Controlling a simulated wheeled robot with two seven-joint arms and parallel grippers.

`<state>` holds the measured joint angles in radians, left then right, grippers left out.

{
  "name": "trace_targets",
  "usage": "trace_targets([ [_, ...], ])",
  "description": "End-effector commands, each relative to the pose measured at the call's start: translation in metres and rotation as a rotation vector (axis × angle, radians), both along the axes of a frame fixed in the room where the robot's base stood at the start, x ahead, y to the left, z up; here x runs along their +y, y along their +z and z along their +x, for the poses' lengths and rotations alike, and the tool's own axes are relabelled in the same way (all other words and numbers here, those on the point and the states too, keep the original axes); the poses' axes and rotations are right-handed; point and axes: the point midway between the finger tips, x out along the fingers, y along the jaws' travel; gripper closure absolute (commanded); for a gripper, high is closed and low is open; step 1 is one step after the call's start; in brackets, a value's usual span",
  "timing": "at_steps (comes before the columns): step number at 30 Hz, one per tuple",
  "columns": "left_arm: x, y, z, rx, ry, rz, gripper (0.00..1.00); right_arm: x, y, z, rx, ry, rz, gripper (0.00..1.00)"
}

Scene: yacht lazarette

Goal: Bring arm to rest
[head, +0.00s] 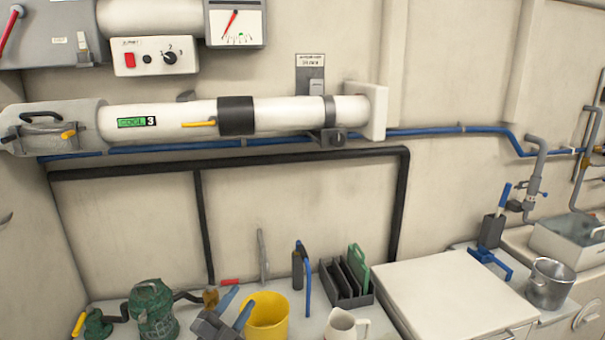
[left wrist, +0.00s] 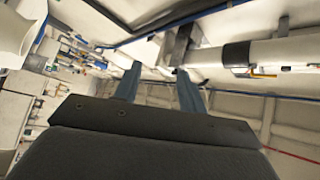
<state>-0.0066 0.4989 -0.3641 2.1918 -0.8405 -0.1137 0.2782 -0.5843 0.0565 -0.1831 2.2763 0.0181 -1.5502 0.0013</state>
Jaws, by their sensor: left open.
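My left gripper (head: 236,307) shows at the bottom of the head view, left of centre, with its two blue-grey fingers apart. It is in front of the counter, close to the left side of a yellow bucket (head: 268,317). Whether it touches the bucket I cannot tell. In the left wrist view the gripper (left wrist: 158,85) points toward the wall and pipework, with its fingers spread and nothing seen held between them. Most of my left arm is out of the head view. My right gripper is in neither view.
A green pump (head: 152,309) stands left of the gripper. A dark divided rack (head: 347,283), a white jug (head: 343,325) and a white lid (head: 447,293) are to the right. A metal bucket (head: 550,283) stands farther right. A white pipe (head: 170,117) runs along the wall above.

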Motion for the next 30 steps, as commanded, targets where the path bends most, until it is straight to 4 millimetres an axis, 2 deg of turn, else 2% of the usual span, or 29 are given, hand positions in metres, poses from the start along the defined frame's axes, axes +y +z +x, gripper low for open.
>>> trace_targets([
  [5, 0.038, -0.046, -0.019, 0.26, 0.232, -0.204, 0.59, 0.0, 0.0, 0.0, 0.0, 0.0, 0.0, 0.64],
  [8, 0.058, -0.081, -0.039, 0.431, 0.352, -0.294, 0.59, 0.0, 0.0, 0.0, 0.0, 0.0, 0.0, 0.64],
  [11, 0.073, -0.119, -0.066, 0.615, 0.46, -0.366, 0.59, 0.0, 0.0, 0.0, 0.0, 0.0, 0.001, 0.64],
  [14, 0.083, -0.158, -0.102, 0.815, 0.557, -0.422, 0.59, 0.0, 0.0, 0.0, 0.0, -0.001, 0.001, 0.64],
  [18, 0.087, -0.205, -0.161, 1.091, 0.658, -0.469, 0.59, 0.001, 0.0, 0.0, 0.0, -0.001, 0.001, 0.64],
  [24, 0.083, -0.24, -0.225, 1.359, 0.722, -0.486, 0.59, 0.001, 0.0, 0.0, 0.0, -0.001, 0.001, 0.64],
  [30, 0.076, -0.256, -0.272, 1.544, 0.747, -0.486, 0.59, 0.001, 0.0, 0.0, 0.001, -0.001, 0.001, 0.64],
])
